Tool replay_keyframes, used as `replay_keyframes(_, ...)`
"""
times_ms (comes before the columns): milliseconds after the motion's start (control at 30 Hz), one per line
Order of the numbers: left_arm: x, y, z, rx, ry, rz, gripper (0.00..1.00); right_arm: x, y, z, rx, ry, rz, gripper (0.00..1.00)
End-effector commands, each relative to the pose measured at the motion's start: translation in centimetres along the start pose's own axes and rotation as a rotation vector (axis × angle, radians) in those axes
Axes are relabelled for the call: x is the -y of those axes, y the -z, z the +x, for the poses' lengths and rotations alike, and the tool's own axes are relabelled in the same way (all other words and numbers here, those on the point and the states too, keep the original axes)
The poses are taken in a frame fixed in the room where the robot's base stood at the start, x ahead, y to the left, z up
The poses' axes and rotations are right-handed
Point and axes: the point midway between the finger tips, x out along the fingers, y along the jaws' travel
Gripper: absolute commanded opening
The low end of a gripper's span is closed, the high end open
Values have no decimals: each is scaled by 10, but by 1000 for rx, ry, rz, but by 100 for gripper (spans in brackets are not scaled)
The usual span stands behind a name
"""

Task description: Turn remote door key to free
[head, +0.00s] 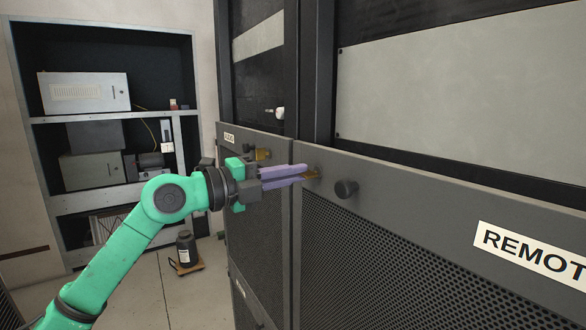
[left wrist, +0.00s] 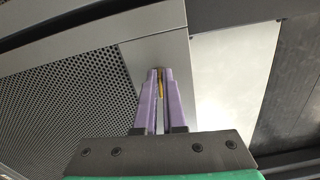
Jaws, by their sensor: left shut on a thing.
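My left gripper (head: 306,174) has purple fingers and reaches in from the left to the grey remote door (head: 400,205). Its fingers are shut on a small brass-coloured key (head: 312,175) at the door's upper left. In the left wrist view, the key (left wrist: 160,82) shows as a thin yellow strip between the fingertips (left wrist: 160,74). The fingers hide most of the key, and I cannot tell which way it is turned. A label reading "REMOT" (head: 530,252) is on the door, cut off by the picture's edge. My right gripper is not in view.
A dark round knob (head: 346,188) sticks out just right of the key. Another brass-coloured piece (head: 263,154) is on the neighbouring door, behind my gripper. A shelf unit (head: 190,130) with metal boxes stands at the left. A dark container (head: 187,248) stands on the floor.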

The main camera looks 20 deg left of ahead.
Motion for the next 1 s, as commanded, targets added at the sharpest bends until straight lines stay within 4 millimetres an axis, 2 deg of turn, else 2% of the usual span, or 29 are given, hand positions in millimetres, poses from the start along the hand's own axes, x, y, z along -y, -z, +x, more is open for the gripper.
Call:
replay_keyframes(333,1,-1,0,4,6,-130,0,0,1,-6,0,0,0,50)
replay_keyframes(833,0,-1,-1,3,6,-147,0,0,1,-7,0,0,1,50)
replay_keyframes(900,0,-1,0,3,5,-147,34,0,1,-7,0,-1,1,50)
replay_keyframes(933,0,-1,0,2,5,-146,38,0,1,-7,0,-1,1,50)
replay_keyframes(1000,0,-1,0,2,4,-146,38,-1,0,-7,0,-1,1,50)
